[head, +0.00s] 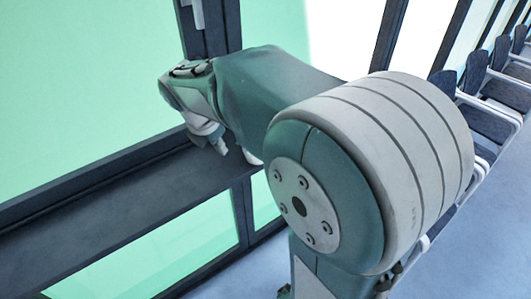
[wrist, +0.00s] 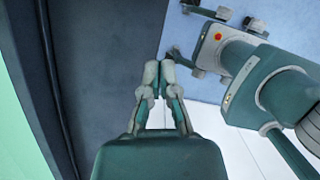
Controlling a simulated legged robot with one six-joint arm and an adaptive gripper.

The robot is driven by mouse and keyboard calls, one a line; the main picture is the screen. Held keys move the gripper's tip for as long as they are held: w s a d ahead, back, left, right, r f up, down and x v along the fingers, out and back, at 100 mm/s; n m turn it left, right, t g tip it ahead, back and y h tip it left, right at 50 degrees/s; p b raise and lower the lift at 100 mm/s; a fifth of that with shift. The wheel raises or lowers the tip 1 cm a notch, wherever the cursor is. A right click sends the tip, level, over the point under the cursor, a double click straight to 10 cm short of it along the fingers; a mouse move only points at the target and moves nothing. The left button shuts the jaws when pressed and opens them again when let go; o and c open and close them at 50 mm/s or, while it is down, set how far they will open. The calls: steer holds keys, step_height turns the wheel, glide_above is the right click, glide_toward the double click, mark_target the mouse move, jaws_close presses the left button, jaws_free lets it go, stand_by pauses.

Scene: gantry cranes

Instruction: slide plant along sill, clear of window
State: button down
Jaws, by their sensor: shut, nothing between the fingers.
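No plant shows in either view; my arm covers part of the sill in the head view. The dark sill (head: 95,225) runs along the window from the lower left to behind my arm. It also shows in the wrist view (wrist: 105,55). The window (head: 90,75) has a pale green pane and a dark frame. My gripper (wrist: 159,72) is shut, fingertips together with nothing between them. It is over the sill's edge beside the floor in the wrist view. In the head view my gripper is partly hidden by my arm, close to the sill.
A row of seats (head: 505,92) with dark backs and pale frames stands along the windows at the right. The floor (head: 470,245) is pale blue and open at the lower right. A dark upright post (head: 208,35) stands beside the green pane. The visible left stretch of sill is bare.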

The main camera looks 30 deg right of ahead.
steer(key=f, duration=0.3)
steer(key=shift+w+a+f, duration=0.1)
steer(key=shift+w+f, duration=0.1)
steer(key=shift+f, duration=0.2)
steer(key=d+f, duration=0.1)
steer(key=f, duration=0.1)
steer(key=d+f, duration=0.1)
steer(key=f, duration=0.1)
steer(key=d+f, duration=0.1)
steer(key=f, duration=0.1)
steer(key=shift+w+d, duration=0.25)
steer(key=shift+w, duration=0.05)
steer(key=shift+w+d+r, duration=0.1)
steer(key=shift+w+d, duration=0.15)
steer(key=shift+d, duration=0.3)
steer(key=shift+w+d+r, duration=0.1)
steer(key=shift+w+d, duration=0.1)
steer(key=shift+d, duration=0.35)
steer(key=shift+w+d, duration=0.2)
steer(key=shift+d, duration=0.55)
steer(key=w+d, duration=0.2)
steer(key=d, duration=0.4)
steer(key=w+d, duration=0.2)
steer(key=d, duration=0.5)
steer(key=w+d, duration=0.2)
steer(key=d, duration=0.4)
steer(key=shift+w+d, duration=0.2)
steer(key=shift+d, duration=0.1)
steer(key=shift+a, duration=0.1)
